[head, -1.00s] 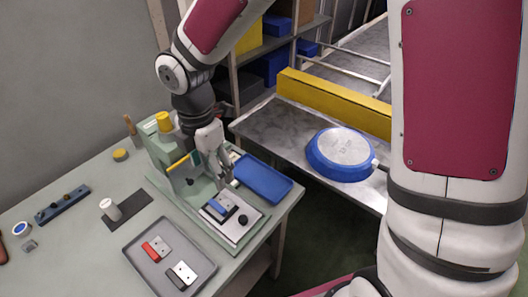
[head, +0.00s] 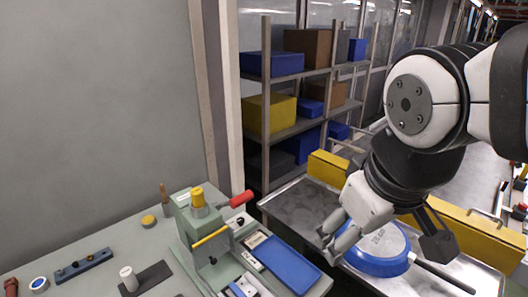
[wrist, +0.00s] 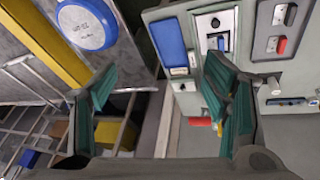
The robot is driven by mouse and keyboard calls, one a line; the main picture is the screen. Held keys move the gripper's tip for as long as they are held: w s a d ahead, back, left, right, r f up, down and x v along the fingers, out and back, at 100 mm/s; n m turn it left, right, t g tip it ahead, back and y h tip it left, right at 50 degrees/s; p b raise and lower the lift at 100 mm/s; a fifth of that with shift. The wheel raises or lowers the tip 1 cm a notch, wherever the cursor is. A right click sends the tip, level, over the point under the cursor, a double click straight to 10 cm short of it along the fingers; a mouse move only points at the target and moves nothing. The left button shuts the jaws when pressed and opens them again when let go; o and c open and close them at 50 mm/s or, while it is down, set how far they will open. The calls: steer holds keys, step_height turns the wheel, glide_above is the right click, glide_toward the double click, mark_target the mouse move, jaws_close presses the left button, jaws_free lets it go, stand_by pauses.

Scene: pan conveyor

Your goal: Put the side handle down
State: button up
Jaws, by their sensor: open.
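My gripper (head: 385,243) is open and empty, with its fingers spread wide; both fingers also show in the wrist view (wrist: 160,90). In the head view it hangs in front of the upturned blue pan (head: 385,252). A blue-and-grey side handle (wrist: 217,43) lies on the pale fixture plate (wrist: 204,24) of the green press (head: 205,230), apart from my fingers. It shows only partly at the bottom of the head view (head: 243,288). Two more handles, one red (wrist: 281,45) and one black (wrist: 290,15), lie in a grey tray (wrist: 265,48).
A blue tray (head: 285,262) lies on the bench beside the press. The press has a red-gripped lever (head: 241,198). The pan's long black handle (head: 442,276) sticks out to the right. A yellow rail (head: 470,232) runs along the conveyor. Shelves with boxes stand behind.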

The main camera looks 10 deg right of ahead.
steer(key=s+m, duration=0.2)
steer(key=s+d+m, duration=0.1)
steer(key=shift+r+t+y, duration=0.35)
steer(key=shift+t+y, duration=0.05)
steer(key=shift+o, duration=0.5)
stand_by(0.5)
